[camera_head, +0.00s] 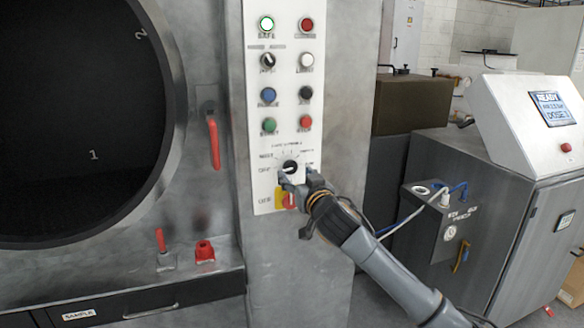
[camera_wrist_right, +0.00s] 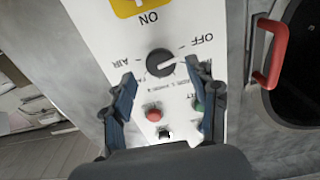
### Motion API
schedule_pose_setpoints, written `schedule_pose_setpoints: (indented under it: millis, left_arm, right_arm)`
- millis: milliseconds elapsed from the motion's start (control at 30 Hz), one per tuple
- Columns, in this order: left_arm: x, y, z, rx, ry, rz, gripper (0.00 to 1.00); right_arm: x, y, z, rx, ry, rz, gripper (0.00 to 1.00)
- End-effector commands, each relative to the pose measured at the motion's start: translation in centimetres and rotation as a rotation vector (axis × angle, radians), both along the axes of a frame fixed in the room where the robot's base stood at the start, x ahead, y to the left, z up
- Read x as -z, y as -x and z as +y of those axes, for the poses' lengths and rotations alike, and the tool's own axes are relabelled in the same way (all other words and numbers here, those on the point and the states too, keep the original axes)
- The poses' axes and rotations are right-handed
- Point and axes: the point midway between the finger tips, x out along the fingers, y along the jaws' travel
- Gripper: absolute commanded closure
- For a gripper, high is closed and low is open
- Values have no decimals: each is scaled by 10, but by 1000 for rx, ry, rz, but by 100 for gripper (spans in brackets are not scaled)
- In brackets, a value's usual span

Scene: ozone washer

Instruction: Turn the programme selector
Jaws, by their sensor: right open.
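The programme selector is a black round knob (camera_head: 290,166) low on the white control panel (camera_head: 268,110). It also shows in the right wrist view (camera_wrist_right: 160,62), between labels that read OFF and AIR upside down. Its white mark points toward the OFF side. My right gripper (camera_head: 293,180) is at the panel, just below the knob in the head view. In the right wrist view its two fingers (camera_wrist_right: 161,72) are spread apart, one on each side of the knob's lower edge. Nothing is held, and I cannot tell whether a fingertip touches. My left gripper is not in view.
A yellow-backed red switch (camera_head: 290,199) sits right below the knob, partly hidden by my gripper. Several buttons and lamps sit above. A red handle (camera_head: 213,138) stands out left of the panel, by the round door (camera_head: 172,60). A console (camera_head: 530,110) stands at the right.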

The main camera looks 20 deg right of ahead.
Motion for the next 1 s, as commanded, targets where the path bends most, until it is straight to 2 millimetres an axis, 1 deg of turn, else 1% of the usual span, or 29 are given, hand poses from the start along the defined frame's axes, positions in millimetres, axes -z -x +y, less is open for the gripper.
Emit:
schedule_pose_setpoints:
  millis: [33, 100, 300, 467, 700, 767, 800, 867, 900, 933, 967, 1000]
  left_arm:
    - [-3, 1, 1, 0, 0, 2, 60]
    - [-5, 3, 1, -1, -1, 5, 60]
    - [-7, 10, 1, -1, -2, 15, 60]
    - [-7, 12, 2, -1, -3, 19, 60]
    - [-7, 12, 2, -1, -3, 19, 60]
    - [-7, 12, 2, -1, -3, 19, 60]
    - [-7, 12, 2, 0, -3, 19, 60]
    - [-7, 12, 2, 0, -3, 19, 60]
    - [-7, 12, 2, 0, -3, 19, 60]
    - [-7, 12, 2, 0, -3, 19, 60]
    - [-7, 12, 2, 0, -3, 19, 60]
    - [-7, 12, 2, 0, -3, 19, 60]
  right_arm:
    - [-3, -8, 0, 1, 0, 0, 41]
    - [-1, -18, 1, 1, 1, 1, 41]
    - [-1, -35, 2, 0, 0, 0, 41]
    - [0, -40, 2, 0, 1, 1, 41]
    - [0, -40, 2, -1, 1, 0, 41]
    - [0, -40, 2, -1, 1, 0, 53]
    - [0, -40, 2, -1, 1, 0, 61]
    - [0, -40, 2, -1, 1, 0, 74]
    - [0, -40, 2, -1, 1, 0, 82]
    - [0, -39, 2, -1, 1, 0, 88]
    - [0, -39, 2, -1, 1, 0, 93]
    - [0, -39, 2, -1, 1, 0, 93]
